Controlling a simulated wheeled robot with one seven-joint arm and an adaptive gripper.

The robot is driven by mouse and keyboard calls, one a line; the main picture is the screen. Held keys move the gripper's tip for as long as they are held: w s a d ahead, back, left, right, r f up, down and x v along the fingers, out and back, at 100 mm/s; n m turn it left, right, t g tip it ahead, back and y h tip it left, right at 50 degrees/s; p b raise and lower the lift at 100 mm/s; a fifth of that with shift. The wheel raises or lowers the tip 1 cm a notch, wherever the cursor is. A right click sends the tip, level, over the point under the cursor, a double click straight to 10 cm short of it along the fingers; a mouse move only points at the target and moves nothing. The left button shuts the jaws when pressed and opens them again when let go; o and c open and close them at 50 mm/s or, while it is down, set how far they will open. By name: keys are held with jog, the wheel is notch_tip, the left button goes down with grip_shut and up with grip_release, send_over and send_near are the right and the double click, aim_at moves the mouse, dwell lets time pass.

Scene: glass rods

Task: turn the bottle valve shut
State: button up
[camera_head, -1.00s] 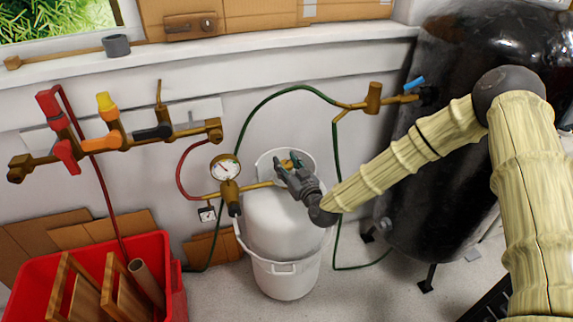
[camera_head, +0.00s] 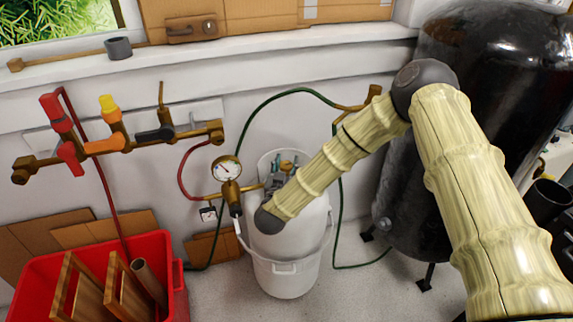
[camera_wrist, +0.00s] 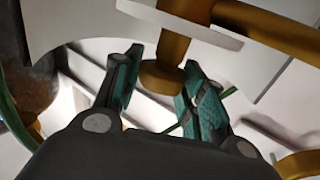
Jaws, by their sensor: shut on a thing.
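The white gas bottle (camera_head: 303,222) stands upright in a white bucket (camera_head: 286,278) below the wall pipes. The brass bottle valve (camera_head: 287,165) is at its top, partly hidden by my gripper (camera_head: 277,176). My gripper reaches it from the front, with my forearm slanting down from the upper right. In the wrist view, my gripper (camera_wrist: 160,88) has its two teal-padded fingers on either side of a brass valve piece (camera_wrist: 162,77), shut on it. The exact contact at the pads is partly hidden.
A pressure gauge (camera_head: 226,168) on a brass fitting sits just left of the bottle top. A green hose (camera_head: 257,105) arches above it. A red crate (camera_head: 172,245) with wooden pieces stands at lower left. A large black tank (camera_head: 470,130) stands at right, behind my arm.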

jog(key=shift+m+h, duration=0.6)
jog(key=shift+h, duration=0.3)
jog(key=o, duration=1)
jog(key=shift+o, duration=0.2)
jog(key=shift+s, duration=0.1)
jog(key=v, duration=1.1)
jog(key=shift+s+r, duration=0.15)
jog(key=shift+s, duration=0.25)
jog(key=shift+a, duration=0.15)
